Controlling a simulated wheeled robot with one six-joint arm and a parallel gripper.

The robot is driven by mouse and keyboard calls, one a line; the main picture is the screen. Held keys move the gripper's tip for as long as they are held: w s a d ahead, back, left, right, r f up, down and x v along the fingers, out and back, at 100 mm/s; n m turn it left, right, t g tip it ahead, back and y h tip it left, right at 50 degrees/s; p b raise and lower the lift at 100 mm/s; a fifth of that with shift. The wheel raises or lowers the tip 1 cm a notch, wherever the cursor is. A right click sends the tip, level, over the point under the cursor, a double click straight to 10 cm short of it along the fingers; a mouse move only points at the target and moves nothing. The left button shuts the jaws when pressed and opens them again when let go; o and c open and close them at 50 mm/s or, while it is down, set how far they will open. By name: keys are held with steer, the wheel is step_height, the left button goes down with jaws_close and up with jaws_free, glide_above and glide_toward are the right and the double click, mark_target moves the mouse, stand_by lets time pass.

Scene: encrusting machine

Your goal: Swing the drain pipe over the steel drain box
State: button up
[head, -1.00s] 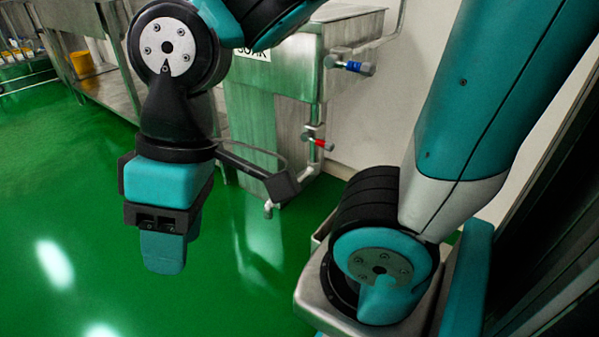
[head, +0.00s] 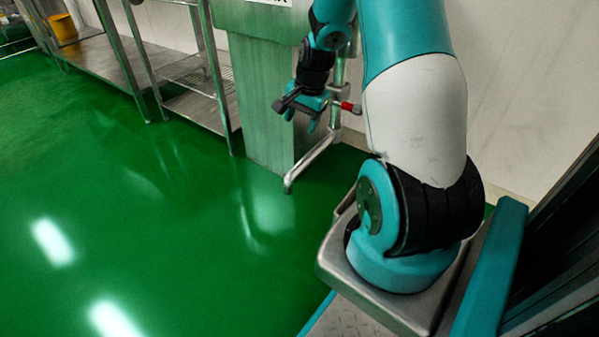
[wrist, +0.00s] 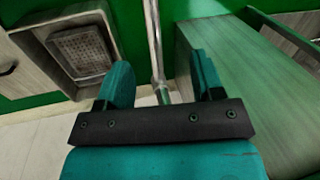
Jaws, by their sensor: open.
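The drain pipe (head: 314,160) is a thin steel pipe low beside the tank in the head view. It slants down to the left, its open end above the green floor. In the wrist view the drain pipe (wrist: 155,42) runs down the picture between my fingers. My gripper (head: 300,112) is near the red-handled valve (head: 350,107) in the head view. In the wrist view my gripper (wrist: 163,80) is open, a finger on each side of the pipe; I cannot tell whether either touches it. A steel box with a grate (wrist: 80,48), apparently the drain box, is at upper left.
The steel tank (head: 258,100) stands beside the pipe, and its side (wrist: 240,90) fills the right of the wrist view. Steel tables (head: 95,62) with a yellow bin (head: 62,28) are at the back left. The green floor (head: 130,210) is clear.

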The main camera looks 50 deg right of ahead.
mark_target(301, 164)
steer(key=shift+m, duration=0.7)
steer(key=d+b+x, duration=0.1)
steer(key=b+x, duration=0.2)
steer(key=x, duration=0.3)
steer(key=s+d+b+x, duration=0.1)
steer(key=b+x, duration=0.2)
steer(key=x, duration=0.3)
steer(key=d+b+x, duration=0.1)
steer(key=b+x, duration=0.2)
steer(key=x, duration=0.4)
steer(key=shift+s+d+f+b, duration=0.1)
steer(key=shift+s+f+b, duration=0.2)
jaws_close()
